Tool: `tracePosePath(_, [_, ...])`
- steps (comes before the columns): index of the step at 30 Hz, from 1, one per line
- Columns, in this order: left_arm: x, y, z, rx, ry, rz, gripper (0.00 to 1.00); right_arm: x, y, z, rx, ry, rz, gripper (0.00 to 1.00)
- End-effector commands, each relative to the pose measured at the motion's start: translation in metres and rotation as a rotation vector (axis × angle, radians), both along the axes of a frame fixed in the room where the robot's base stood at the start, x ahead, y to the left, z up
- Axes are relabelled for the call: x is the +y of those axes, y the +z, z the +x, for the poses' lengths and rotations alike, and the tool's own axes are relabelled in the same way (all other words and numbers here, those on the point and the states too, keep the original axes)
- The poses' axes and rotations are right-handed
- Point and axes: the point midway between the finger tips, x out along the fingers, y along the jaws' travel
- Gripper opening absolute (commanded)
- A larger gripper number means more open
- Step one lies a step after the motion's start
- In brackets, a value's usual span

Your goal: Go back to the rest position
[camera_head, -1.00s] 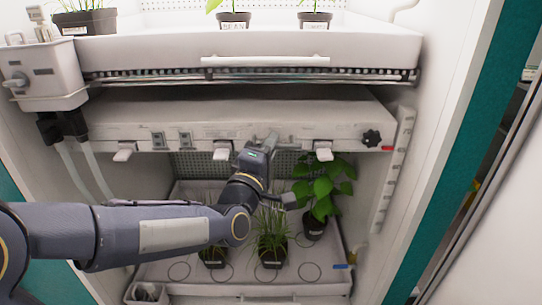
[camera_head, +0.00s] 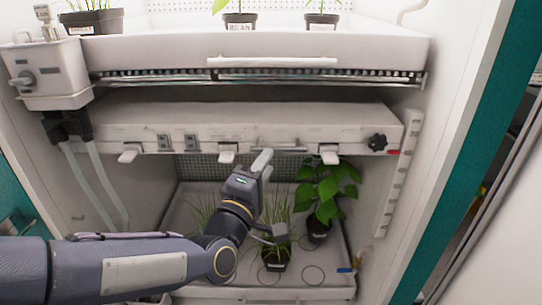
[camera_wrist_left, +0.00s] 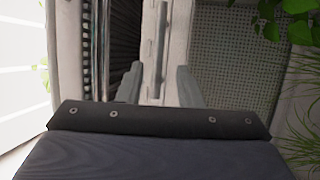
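My left arm comes in from the left, and my left gripper (camera_head: 263,163) is in front of the lower chamber, just under the front edge of the middle shelf unit (camera_head: 250,130). In the left wrist view the two fingers of the left gripper (camera_wrist_left: 159,85) stand apart with nothing between them. A pale front panel with a bar handle (camera_wrist_left: 162,45) shows beyond them. My right gripper is in neither view.
Below and behind my arm, a tray (camera_head: 310,292) holds grassy plants (camera_head: 277,215) and a broad-leaved potted plant (camera_head: 325,190). An upper tray (camera_head: 270,50) bears more pots. A pump box (camera_head: 45,72) with tubes is at left.

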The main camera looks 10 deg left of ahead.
Motion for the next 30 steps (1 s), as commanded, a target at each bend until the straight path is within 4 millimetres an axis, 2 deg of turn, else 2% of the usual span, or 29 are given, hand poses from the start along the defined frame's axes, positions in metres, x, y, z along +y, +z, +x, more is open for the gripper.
tracePosePath(5, [0.005,-0.004,-0.015,0.000,0.001,-0.001,0.33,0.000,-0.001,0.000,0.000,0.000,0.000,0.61])
tracePosePath(15, [0.006,-0.005,-0.017,0.004,0.001,0.002,0.33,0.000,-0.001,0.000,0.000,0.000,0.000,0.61])
tracePosePath(19, [0.013,-0.012,-0.020,0.050,-0.001,0.068,0.33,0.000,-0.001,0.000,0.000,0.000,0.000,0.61])
tracePosePath(23, [0.030,-0.036,-0.038,0.181,-0.033,0.262,0.33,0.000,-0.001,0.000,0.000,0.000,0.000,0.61])
tracePosePath(26, [0.046,-0.065,-0.065,0.311,-0.095,0.465,0.33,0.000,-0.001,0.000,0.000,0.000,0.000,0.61])
tracePosePath(30, [0.062,-0.104,-0.114,0.474,-0.225,0.719,0.33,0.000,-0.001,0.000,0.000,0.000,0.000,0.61])
